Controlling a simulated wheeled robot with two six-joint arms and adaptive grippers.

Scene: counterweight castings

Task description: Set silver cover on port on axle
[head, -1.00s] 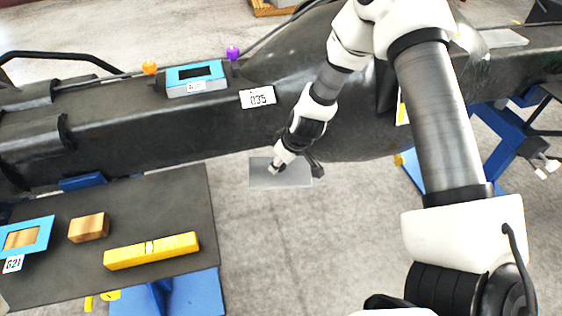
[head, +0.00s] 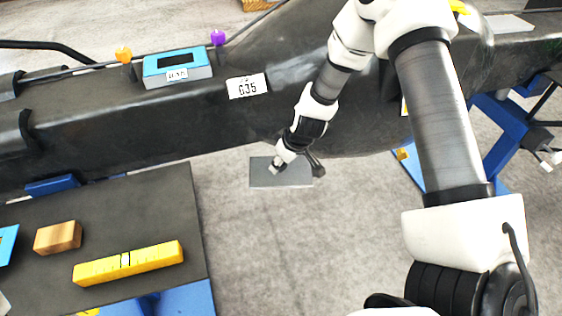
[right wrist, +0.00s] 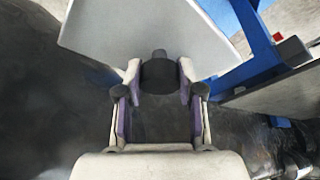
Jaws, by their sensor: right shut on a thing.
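The silver cover (head: 262,175) is a flat grey plate held level in front of the dark axle (head: 130,135). My right gripper (head: 283,168) is shut on it from above. In the right wrist view the cover (right wrist: 200,28) extends beyond the fingers, and the fingers (right wrist: 159,85) close around its dark knob (right wrist: 159,74). A light-blue framed port (head: 177,66) with a dark opening sits on top of the axle, up and left of the gripper. Its small label is hard to read. My left gripper is not in view.
A dark table (head: 170,220) at lower left bears a wooden block (head: 58,238) and a yellow level (head: 130,263). An orange knob (head: 124,54) and a purple knob (head: 218,38) flank the port. A white tag (head: 247,86) is on the axle. Blue stands (head: 500,115) are at right.

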